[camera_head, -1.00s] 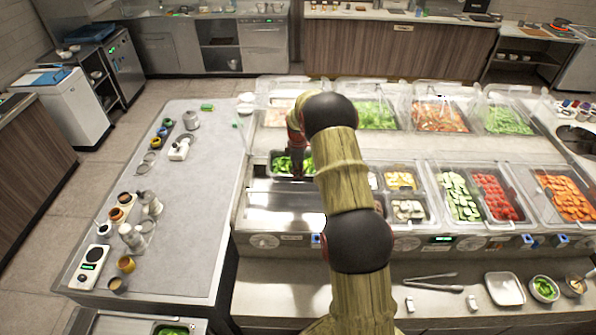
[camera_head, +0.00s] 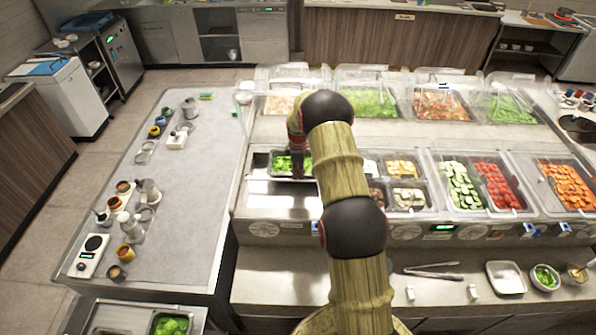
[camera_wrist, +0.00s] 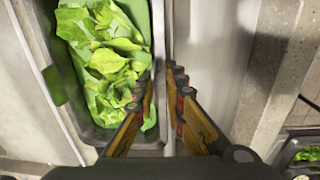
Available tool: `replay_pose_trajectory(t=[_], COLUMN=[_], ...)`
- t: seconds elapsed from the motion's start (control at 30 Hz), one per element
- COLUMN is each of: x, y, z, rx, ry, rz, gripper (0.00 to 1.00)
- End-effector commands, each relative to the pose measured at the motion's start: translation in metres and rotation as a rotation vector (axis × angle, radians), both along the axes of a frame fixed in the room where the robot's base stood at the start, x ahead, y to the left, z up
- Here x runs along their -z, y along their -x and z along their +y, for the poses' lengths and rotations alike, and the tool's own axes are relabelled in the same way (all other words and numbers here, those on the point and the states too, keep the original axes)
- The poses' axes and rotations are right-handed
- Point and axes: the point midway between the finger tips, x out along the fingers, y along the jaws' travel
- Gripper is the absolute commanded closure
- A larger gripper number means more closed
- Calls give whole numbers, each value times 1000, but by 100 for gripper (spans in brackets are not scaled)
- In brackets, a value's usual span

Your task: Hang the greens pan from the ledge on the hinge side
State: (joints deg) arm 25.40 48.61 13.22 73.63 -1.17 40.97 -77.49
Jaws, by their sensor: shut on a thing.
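The greens pan (camera_head: 272,172) is a small metal pan of leafy greens at the left end of the sauce-well counter in the head view. It also shows in the wrist view, where its near rim (camera_wrist: 160,60) runs between my fingers. My gripper (camera_head: 297,172) is shut on that rim at the pan's right side; its fingertips show in the wrist view (camera_wrist: 174,72). The pan looks about level. My arm hides part of the counter behind it, and I cannot tell whether the pan touches the ledge or hangs above the metal surface.
Filled wells with cucumbers (camera_head: 461,187), tomatoes (camera_head: 497,187) and carrots (camera_head: 570,187) lie to the right. Clear raised covers (camera_head: 370,80) stand along the back. A grey side counter (camera_head: 185,215) holds cups and a scale. Another pan of greens (camera_head: 172,325) sits at lower left.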

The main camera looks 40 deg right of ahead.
Motion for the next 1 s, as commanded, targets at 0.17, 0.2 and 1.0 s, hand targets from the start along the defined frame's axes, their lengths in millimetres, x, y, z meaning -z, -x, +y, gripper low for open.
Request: replay_pose_trajectory(t=[0.17,0.2,1.0], x=[0,0,11], y=[-1,-1,2], z=[-1,-1,0], rx=[0,0,0], ry=[1,1,-1], rz=[-3,-3,3], gripper=[100,100,100])
